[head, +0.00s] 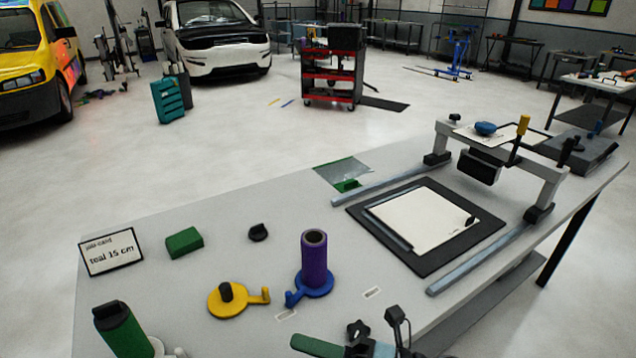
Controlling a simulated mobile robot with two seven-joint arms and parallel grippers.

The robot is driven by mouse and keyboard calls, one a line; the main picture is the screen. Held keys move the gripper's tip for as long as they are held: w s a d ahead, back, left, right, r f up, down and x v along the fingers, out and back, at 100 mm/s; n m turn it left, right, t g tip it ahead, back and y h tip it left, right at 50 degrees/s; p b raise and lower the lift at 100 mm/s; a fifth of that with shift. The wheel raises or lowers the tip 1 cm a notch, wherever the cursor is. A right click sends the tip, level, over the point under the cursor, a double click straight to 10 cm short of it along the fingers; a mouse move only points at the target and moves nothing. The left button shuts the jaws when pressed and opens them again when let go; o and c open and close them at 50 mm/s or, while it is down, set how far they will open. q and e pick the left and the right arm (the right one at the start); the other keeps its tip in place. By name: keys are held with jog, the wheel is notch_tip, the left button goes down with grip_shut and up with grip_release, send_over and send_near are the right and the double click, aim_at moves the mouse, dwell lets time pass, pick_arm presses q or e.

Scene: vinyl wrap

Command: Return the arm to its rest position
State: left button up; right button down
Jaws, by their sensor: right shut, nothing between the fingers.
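At the bottom edge, right of centre, a dark narrow shape (397,318) rises into view. It appears to be part of my right gripper, mostly cut off by the frame. Its fingers look shut, with nothing held between them. A green-handled item (317,346) and a black knob (358,329) show just left of it. It is apart from the purple roll (314,262), which stands upright on a blue holder (314,288). My left gripper is not in view.
The grey table (240,220) carries a yellow holder (232,300), a green block (185,242), a label card (111,252) and a green roll (122,332). A gantry (545,185) spans rails beside a black mat (365,220) with a white sheet (425,222). The table's middle-left is fairly clear.

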jog(key=d+f+m+t+h, duration=1.1)
jog(key=d+f+m+t, duration=0.15)
jog(key=m, duration=1.15)
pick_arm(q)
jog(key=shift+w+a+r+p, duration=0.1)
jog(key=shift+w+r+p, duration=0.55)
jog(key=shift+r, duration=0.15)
pick_arm(e)
jog(key=s+d+f+m+g+h, duration=0.3)
jog(key=s+d+f+m+g, duration=0.1)
jog(key=s+f, duration=0.5)
jog(key=s+d+f+m+g+h, duration=0.3)
jog(key=s+d+f+m+g, duration=0.1)
jog(key=s+f+m, duration=0.3)
notch_tip(320, 180, down, 3)
jog(key=shift+s+d, duration=0.35)
jog(key=shift+s, duration=0.75)
